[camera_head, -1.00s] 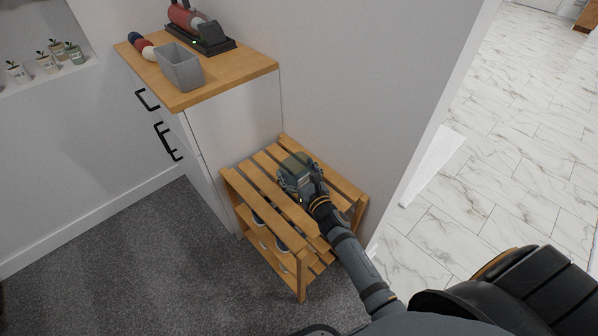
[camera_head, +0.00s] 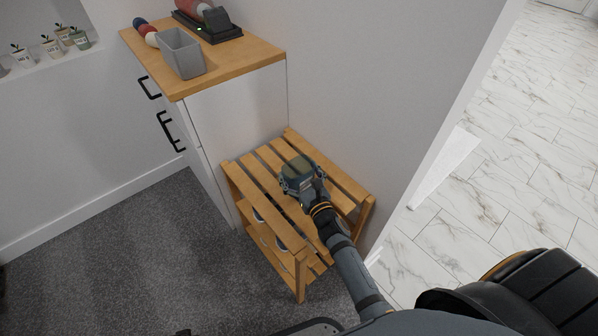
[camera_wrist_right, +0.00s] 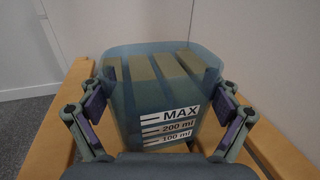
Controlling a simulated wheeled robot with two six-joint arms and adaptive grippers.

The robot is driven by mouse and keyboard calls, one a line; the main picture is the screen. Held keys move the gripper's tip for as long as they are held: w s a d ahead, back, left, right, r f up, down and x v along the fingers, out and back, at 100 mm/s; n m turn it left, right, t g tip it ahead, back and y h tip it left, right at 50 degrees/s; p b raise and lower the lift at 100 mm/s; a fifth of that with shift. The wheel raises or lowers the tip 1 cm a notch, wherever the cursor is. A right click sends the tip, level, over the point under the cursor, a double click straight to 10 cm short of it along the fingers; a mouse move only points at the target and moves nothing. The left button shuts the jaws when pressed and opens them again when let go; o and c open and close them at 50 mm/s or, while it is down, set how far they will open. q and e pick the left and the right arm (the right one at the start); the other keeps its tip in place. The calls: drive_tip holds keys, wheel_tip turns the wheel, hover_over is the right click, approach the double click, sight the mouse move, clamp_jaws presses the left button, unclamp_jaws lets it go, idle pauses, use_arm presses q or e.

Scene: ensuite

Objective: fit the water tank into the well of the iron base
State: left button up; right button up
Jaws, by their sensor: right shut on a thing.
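The water tank (camera_head: 297,167) is a see-through blue-grey vessel. My right gripper (camera_head: 302,186) is shut on it over the slatted wooden rack. In the right wrist view the tank (camera_wrist_right: 150,75) is between the two fingers (camera_wrist_right: 162,118), its label with MAX, 200 ml and 100 ml marks facing the camera. Slats show through it; whether it touches them I cannot tell. The iron base (camera_head: 222,33) is a black stand on the cabinet top, cut by the upper picture edge, with a red iron (camera_head: 191,8) on it. Its well cannot be made out. My left gripper is not in view.
The slatted rack (camera_head: 352,187) stands against the wall beside the white cabinet (camera_head: 240,110). Potted plants (camera_head: 52,47) line a wall ledge. Carpet to the left is clear.

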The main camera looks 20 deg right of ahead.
drive_tip(key=shift+f, duration=0.1)
drive_tip(key=o, duration=1.2)
